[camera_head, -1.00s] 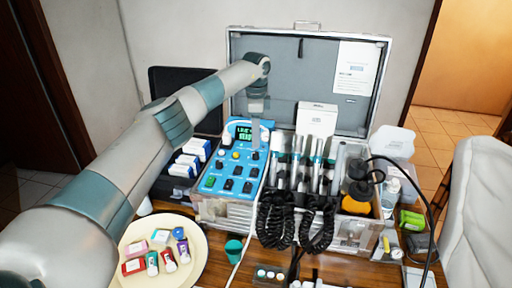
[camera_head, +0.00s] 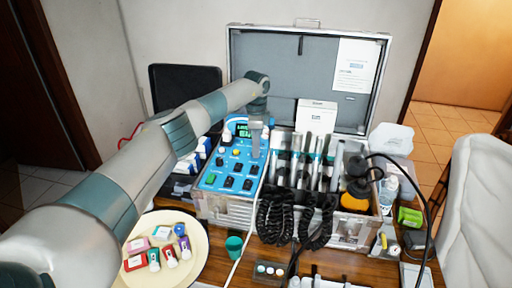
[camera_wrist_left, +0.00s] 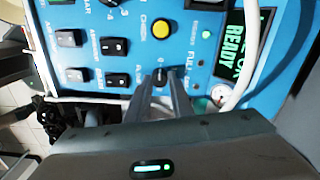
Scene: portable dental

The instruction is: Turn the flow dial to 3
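The blue control panel (camera_head: 219,186) lies tilted in the left part of the open case, with black switches, a yellow button and a green display. In the left wrist view the panel (camera_wrist_left: 205,25) fills the upper part. A small black dial (camera_wrist_left: 160,74) shows at the fingertips there; its pointer and scale are too small and covered to read. My left gripper (camera_head: 257,153) is over the panel's right side. In the left wrist view its two fingers (camera_wrist_left: 161,88) come down close on either side of this dial; whether they press on it is unclear. My right gripper is out of view.
Black coiled cords (camera_head: 275,218) hang at the case front beside upright handpieces (camera_head: 318,160). A white tube crosses the panel's right side. A plate (camera_head: 200,262) with small coloured items stands at the front left. The raised case lid (camera_head: 290,75) is behind my gripper.

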